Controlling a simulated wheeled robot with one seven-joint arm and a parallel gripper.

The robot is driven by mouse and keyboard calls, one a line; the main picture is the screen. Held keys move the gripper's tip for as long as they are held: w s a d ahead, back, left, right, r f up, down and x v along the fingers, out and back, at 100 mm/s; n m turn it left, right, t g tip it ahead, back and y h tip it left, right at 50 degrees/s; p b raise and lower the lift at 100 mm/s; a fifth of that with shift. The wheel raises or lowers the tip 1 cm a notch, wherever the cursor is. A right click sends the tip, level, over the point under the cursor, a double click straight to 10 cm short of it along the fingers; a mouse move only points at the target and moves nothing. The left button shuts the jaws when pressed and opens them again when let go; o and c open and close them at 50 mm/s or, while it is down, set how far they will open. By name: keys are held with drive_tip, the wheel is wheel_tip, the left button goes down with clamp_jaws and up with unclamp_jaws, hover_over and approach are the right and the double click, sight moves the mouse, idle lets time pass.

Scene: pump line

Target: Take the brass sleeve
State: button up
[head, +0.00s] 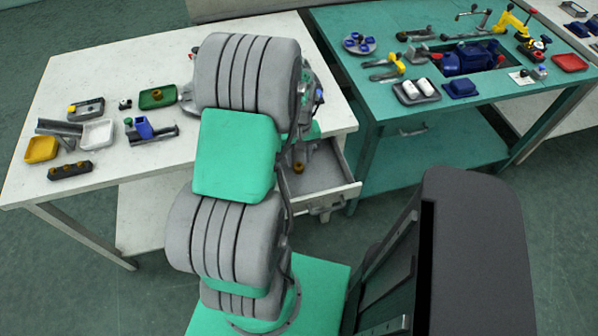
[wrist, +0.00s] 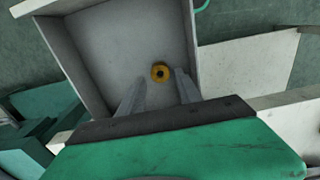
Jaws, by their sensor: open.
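The brass sleeve (wrist: 160,72) is a small yellow ring with a dark hole. It stands on the floor of an open grey drawer (wrist: 105,45), and in the head view the sleeve (head: 298,168) shows inside the drawer (head: 335,190) under the white table. My gripper (wrist: 158,85) is open and empty. Its two grey fingers point into the drawer in the wrist view, with the sleeve between and a little beyond their tips. I cannot tell the height of the tips above the drawer floor.
The white table (head: 110,75) holds a green tray (head: 150,100) with a brass piece, a yellow tray (head: 41,150) and several fixtures. A teal table (head: 375,100) with a blue pump (head: 470,60) stands at right.

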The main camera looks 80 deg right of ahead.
sight(299, 166)
wheel_tip(299, 166, down, 3)
drive_tip(key=shift+f+b, duration=0.1)
drive_tip(key=shift+b, duration=0.6)
drive_tip(key=shift+c, duration=0.4)
clamp_jaws()
drive_tip(key=shift+r+p, duration=0.65)
drive_tip(key=shift+r, duration=0.05)
drive_tip(key=shift+r+p, duration=1.65)
drive_tip(key=shift+r, duration=0.6)
